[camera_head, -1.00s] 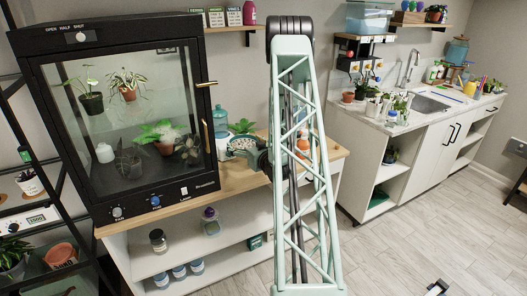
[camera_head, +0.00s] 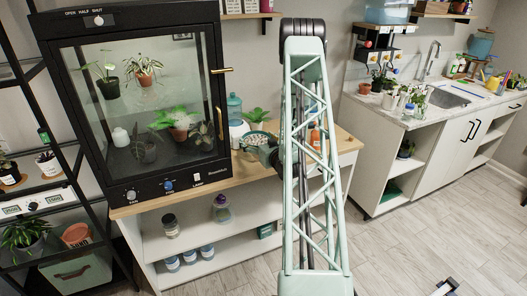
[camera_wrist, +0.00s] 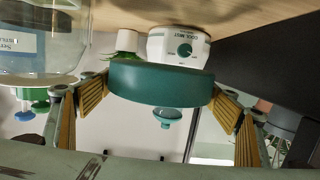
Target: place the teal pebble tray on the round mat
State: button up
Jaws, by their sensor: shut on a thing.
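The teal pebble tray (camera_head: 258,138) is a shallow round dish with pale pebbles, seen over the wooden bench beside the black cabinet. The tray looks clear of the wooden surface, but the gap is hard to judge. I cannot make out the round mat for certain in either view.
A black glass-front cabinet (camera_head: 133,110) stands left of the tray. An orange bottle (camera_head: 315,138) stands farther right on the wooden bench (camera_head: 217,181).

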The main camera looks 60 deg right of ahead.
send_over(257, 159)
jog(key=shift+f+b, duration=0.35)
jog(key=shift+f, duration=2)
jog(key=shift+f, duration=0.1)
jog(key=shift+f+b, duration=0.35)
jog(key=shift+f, duration=1.4)
jog(key=shift+f, duration=0.15)
jog(key=o, duration=0.7)
jog(key=shift+o, duration=0.3)
jog(key=p+v, duration=0.1)
jog(key=v, duration=1.1)
jog(key=shift+o, duration=0.2)
